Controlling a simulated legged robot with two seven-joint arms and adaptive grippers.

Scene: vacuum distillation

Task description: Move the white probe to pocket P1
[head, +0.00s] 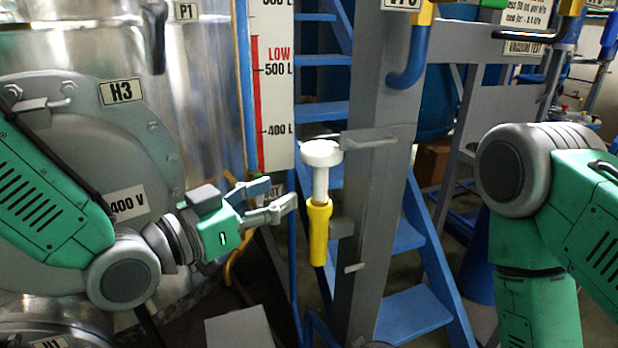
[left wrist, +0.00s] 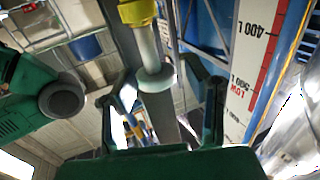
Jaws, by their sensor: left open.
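The white probe (head: 320,185) stands upright with its wide round cap on top and its lower end inside a yellow sleeve (head: 319,232) beside a grey post. My left gripper (head: 282,195) is open and empty, just left of the probe's shaft, its fingers pointing toward it. In the left wrist view the probe's white shaft (left wrist: 148,45) and cap show ahead, between the open fingers. A P1 label (head: 186,11) is at the top of the head view on the steel vessel; the pocket itself is not clearly visible. My right gripper is out of view.
A level scale (head: 275,90) stands behind the left gripper. The grey post (head: 375,200) with a bracket (head: 370,138) is close to the probe's right. Blue stairs (head: 410,310) stand behind. The steel vessel with the H3 plate (head: 120,92) fills the left.

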